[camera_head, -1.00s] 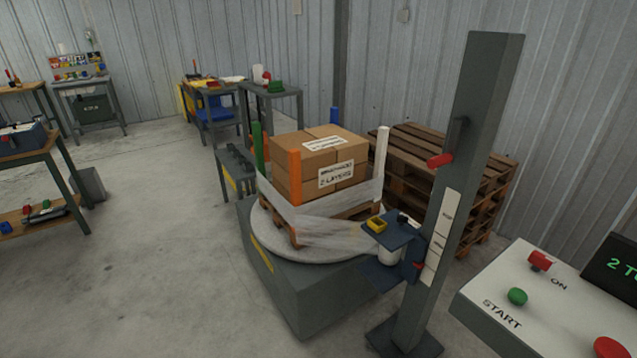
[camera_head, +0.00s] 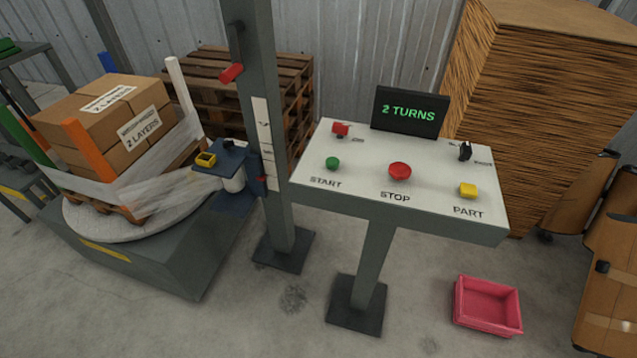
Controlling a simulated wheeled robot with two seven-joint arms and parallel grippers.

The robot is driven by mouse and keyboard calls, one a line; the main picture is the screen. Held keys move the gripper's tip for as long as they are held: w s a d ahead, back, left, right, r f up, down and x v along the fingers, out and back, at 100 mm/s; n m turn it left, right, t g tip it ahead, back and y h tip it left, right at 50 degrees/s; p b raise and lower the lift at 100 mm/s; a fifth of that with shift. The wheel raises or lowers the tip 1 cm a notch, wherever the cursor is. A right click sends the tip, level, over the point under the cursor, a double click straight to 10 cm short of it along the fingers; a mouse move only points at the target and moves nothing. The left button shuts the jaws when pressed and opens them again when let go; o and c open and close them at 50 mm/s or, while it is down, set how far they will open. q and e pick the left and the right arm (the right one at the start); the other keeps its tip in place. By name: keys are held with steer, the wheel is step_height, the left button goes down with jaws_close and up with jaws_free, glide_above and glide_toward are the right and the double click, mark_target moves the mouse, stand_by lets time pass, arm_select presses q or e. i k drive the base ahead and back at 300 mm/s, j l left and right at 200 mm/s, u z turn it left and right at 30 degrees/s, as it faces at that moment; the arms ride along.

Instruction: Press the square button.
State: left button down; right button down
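A yellow, square-looking button (camera_head: 468,190) sits on the white top of the control stand (camera_head: 350,185), at its front right, above the label PART. A round red button (camera_head: 399,171) labelled STOP is left of it. A smaller round green button (camera_head: 332,163) labelled START is farther left. Nothing covers or touches the yellow button. Neither of my grippers shows in the head view.
A dark display (camera_head: 408,112) reading 2 TURNS stands at the panel's back, between a red switch (camera_head: 340,130) and a black knob (camera_head: 464,152). A pink bin (camera_head: 487,306) lies on the floor. The wrapper's post (camera_head: 265,110) and turntable (camera_head: 125,262) are left.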

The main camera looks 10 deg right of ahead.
mark_target(467, 190)
steer(key=z, duration=0.85)
